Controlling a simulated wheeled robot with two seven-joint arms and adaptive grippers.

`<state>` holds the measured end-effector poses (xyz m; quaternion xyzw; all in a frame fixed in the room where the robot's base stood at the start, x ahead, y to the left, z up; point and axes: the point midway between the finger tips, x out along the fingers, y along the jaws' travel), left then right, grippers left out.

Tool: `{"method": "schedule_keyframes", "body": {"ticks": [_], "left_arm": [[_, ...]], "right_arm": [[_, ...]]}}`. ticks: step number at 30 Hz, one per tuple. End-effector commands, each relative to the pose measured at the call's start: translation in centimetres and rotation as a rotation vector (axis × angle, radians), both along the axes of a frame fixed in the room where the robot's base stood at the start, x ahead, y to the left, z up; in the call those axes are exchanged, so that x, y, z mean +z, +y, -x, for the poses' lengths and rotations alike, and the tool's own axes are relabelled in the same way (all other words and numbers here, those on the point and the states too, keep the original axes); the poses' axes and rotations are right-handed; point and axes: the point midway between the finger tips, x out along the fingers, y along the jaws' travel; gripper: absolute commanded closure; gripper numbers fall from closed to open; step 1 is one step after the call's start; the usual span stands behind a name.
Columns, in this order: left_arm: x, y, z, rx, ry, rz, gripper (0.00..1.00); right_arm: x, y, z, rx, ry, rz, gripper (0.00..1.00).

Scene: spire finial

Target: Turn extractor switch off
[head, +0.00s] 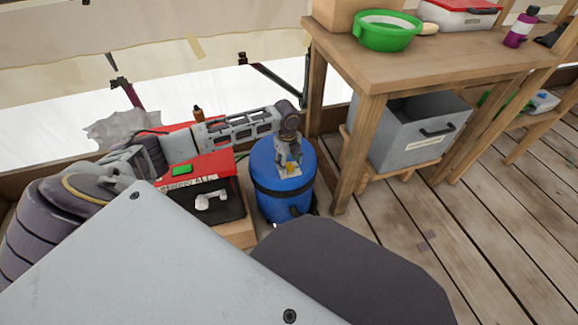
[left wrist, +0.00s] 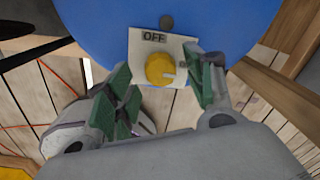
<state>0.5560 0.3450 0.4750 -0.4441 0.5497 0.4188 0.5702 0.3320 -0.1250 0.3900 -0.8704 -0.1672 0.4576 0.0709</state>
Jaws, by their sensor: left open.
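The extractor is a blue drum (head: 282,182) with a dark band, standing on the floor left of the wooden table. In the left wrist view its switch is a round yellow knob (left wrist: 160,69) on a pale plate (left wrist: 184,50). The word OFF is at the plate's upper left. A light mark on the knob points right, away from OFF. My left gripper (head: 290,168) is at the drum's top front. In the left wrist view the open green-padded fingers (left wrist: 163,88) are on either side of the knob. Contact cannot be told. My right gripper is not in view.
A wooden table (head: 400,62) stands right of the drum, with a green bowl (head: 388,42) on top and a grey bin (head: 420,135) below. A red toolbox (head: 210,166) with a dark tray is left of the drum. Plank floor at right is clear.

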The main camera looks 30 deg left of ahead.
Motion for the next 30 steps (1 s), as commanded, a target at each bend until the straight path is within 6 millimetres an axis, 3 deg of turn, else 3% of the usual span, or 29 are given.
{"method": "schedule_keyframes", "body": {"ticks": [6, 17, 27, 30], "left_arm": [[-1.08, -0.06, -0.05, -0.001, -0.001, 0.001, 0.46], [-1.18, -0.05, -0.05, -0.001, 0.000, 0.001, 0.46], [-1.18, -0.04, -0.05, -0.001, 0.000, 0.000, 0.90], [-1.18, -0.04, -0.04, -0.001, 0.000, 0.000, 0.92]], "right_arm": [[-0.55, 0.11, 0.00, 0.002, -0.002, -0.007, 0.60], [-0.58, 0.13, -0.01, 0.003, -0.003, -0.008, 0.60], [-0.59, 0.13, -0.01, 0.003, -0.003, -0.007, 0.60], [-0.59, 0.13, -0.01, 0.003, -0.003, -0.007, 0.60]]}}
